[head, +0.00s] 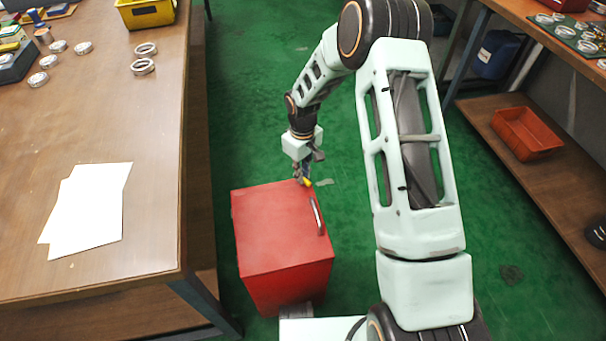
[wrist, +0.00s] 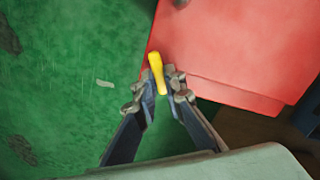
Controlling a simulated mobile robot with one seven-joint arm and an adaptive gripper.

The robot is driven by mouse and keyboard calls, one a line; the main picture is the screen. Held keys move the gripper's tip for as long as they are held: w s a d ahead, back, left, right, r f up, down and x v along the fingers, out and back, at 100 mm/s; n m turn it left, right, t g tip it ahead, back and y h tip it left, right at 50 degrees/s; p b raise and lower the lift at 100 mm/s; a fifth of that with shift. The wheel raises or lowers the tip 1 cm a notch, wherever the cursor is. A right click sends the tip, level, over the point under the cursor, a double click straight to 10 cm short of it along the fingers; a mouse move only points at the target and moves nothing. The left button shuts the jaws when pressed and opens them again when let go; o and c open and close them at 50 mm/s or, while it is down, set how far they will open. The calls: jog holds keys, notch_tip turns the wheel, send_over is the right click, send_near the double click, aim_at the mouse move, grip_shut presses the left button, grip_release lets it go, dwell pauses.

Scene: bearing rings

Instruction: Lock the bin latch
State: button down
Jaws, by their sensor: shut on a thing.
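The red bin (head: 280,235) stands on the green floor beside the table, its lid down. It also shows in the wrist view (wrist: 235,50). A yellow latch handle (wrist: 156,72) sits at the bin's edge; in the head view it is a small yellow spot (head: 325,182) near the far right corner of the lid. My gripper (wrist: 160,83) is shut on the latch handle, with a finger on each side of it. In the head view my gripper (head: 306,180) is at the bin's far edge. The latch's mount on the bin is hidden.
A metal handle (head: 317,215) runs along the lid's right side. A wooden table (head: 150,150) with papers (head: 90,210) and several rings is close on the left. A shelf with an orange tray (head: 525,133) is at the right. Green floor is free behind the bin.

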jog(key=m, duration=0.6)
jog(key=shift+a+b, duration=0.15)
jog(key=shift+b, duration=0.15)
jog(key=shift+m, duration=0.3)
jog(key=c, duration=2)
grip_release()
notch_tip(320, 180, up, 12)
jog(key=shift+s+r, duration=0.1)
